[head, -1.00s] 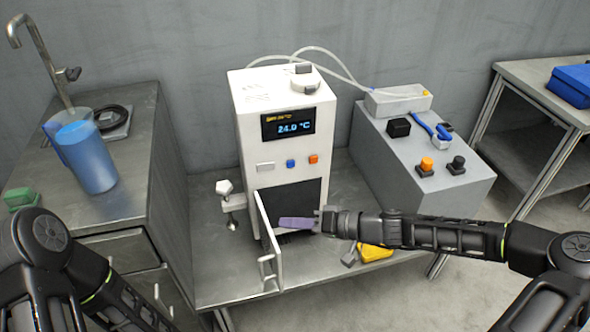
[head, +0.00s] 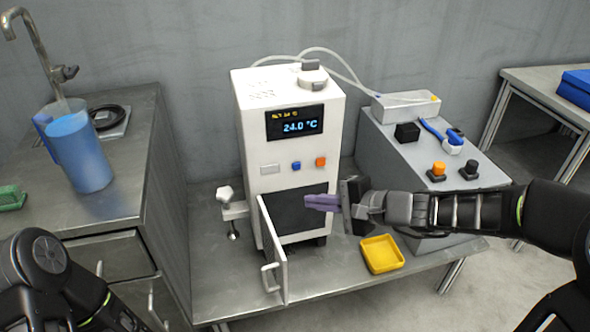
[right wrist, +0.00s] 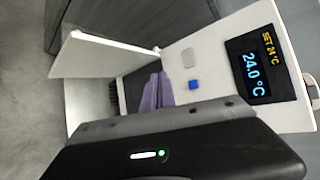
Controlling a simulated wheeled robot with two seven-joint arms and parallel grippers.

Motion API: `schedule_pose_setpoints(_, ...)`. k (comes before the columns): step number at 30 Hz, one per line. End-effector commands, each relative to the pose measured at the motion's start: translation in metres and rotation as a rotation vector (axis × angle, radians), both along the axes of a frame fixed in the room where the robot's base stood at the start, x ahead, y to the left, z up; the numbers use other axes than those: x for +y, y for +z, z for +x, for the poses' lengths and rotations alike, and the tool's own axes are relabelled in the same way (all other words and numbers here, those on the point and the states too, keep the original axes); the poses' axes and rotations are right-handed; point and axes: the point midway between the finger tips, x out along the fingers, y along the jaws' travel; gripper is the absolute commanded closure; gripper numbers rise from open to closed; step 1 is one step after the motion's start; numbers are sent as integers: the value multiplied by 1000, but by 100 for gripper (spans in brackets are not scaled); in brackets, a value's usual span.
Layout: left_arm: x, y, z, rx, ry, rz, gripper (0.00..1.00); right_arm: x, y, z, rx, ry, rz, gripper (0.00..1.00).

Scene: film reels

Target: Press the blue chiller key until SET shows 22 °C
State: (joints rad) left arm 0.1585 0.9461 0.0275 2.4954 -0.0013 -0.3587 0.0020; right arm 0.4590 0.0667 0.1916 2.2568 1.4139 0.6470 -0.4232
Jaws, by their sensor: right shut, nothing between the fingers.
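The white chiller (head: 257,150) stands on the metal bench, its front door (head: 272,250) hanging open. Its display (head: 294,123) reads 24.0 °C; in the right wrist view the display (right wrist: 257,68) also reads SET 24 °C. The blue key (head: 296,166) sits below the display, between a grey key (head: 269,169) and an orange key (head: 320,162). The blue key also shows in the right wrist view (right wrist: 194,85). My right gripper (head: 308,202) has purple fingers, shut and empty, in front of the dark opening, below the blue key and apart from it. My left gripper is out of view.
A yellow tray (head: 381,254) lies on the bench right of the door. A grey control box (head: 440,150) with orange and black knobs stands to the right. A blue jug (head: 82,155) stands on the left counter. A clamp (head: 230,208) is at the chiller's left.

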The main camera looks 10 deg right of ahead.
Motion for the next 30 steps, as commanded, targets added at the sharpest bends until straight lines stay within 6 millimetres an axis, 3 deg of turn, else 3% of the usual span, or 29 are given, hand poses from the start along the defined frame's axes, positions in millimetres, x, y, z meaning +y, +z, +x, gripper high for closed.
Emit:
schedule_pose_setpoints(14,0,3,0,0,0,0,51,0,1,6,0,2,-2,100)
schedule_pose_setpoints(30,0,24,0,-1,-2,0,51,5,0,69,0,4,-2,100)
